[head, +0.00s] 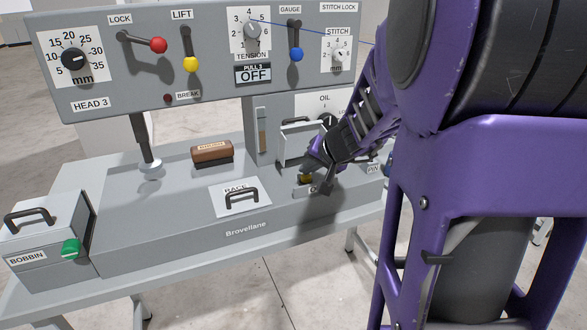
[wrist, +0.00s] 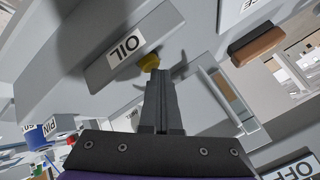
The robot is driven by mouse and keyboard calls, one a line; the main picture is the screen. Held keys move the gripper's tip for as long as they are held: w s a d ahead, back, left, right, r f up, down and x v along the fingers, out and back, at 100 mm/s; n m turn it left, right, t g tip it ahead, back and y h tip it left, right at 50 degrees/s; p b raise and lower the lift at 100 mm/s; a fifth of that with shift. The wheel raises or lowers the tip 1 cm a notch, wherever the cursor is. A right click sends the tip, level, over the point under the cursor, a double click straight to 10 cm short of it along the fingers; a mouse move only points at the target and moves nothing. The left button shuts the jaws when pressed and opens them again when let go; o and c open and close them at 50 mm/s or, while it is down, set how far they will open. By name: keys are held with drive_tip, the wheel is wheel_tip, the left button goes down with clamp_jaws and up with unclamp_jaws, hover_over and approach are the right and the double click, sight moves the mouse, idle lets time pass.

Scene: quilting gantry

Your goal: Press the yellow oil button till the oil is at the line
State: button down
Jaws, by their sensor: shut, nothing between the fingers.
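The yellow oil button (head: 305,179) sits on the front of the machine bed, partly hidden by my gripper (head: 318,174). In the wrist view the yellow button (wrist: 148,62) is on a grey block beside an OIL label (wrist: 126,46). My gripper (wrist: 160,72) is shut and empty, its fingertips right at the button; I cannot tell whether they press it. A narrow upright window with a brown strip (head: 262,138) stands behind, and shows in the wrist view (wrist: 224,95). A mark line on it is too small to make out. A dial labelled OIL (head: 326,119) is partly hidden by my arm.
A panel (head: 200,85) with red, yellow and blue levers hangs above the bed. A brown block (head: 212,152), the RACE cover handle (head: 241,195) and the BOBBIN box (head: 45,235) with a green knob are to the left. A white-edged open box (head: 300,146) stands close behind my gripper.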

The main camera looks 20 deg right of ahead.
sight(308, 178)
drive_tip(key=shift+r+p, duration=0.55)
drive_tip(key=shift+r, duration=0.3)
drive_tip(key=shift+r+p, duration=1.85)
drive_tip(key=shift+r, duration=0.75)
drive_tip(key=shift+f, duration=0.15)
